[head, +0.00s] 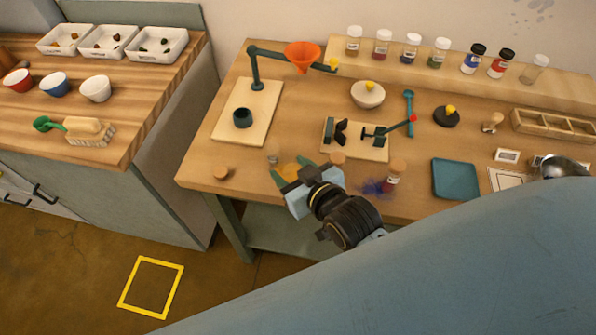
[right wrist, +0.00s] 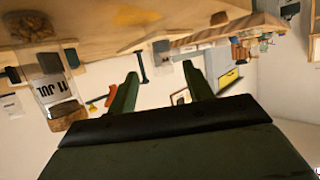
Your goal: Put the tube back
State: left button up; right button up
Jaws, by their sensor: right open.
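My right gripper (head: 289,171) is low at the table's front edge, with its jaws open. In the right wrist view its two green fingers (right wrist: 160,90) stand apart with nothing held between them. A yellow-orange patch shows by the fingertips in the head view. A small clear tube (head: 273,157) stands just beyond the fingers. A corked jar (head: 392,178) stands to their right beside a purple powder spill (head: 373,187). In the right wrist view a clear container labelled "11 JUL" (right wrist: 52,92) is left of the fingers, apart from them. My left gripper is not in view.
Several jars and a clear tube (head: 535,69) stand on the back shelf. The funnel stand (head: 256,70), a clamp board (head: 357,150), a teal tray (head: 455,180) and a compartmented wooden rack (head: 555,126) occupy the table.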

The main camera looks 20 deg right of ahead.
jog(key=shift+v, duration=1.3)
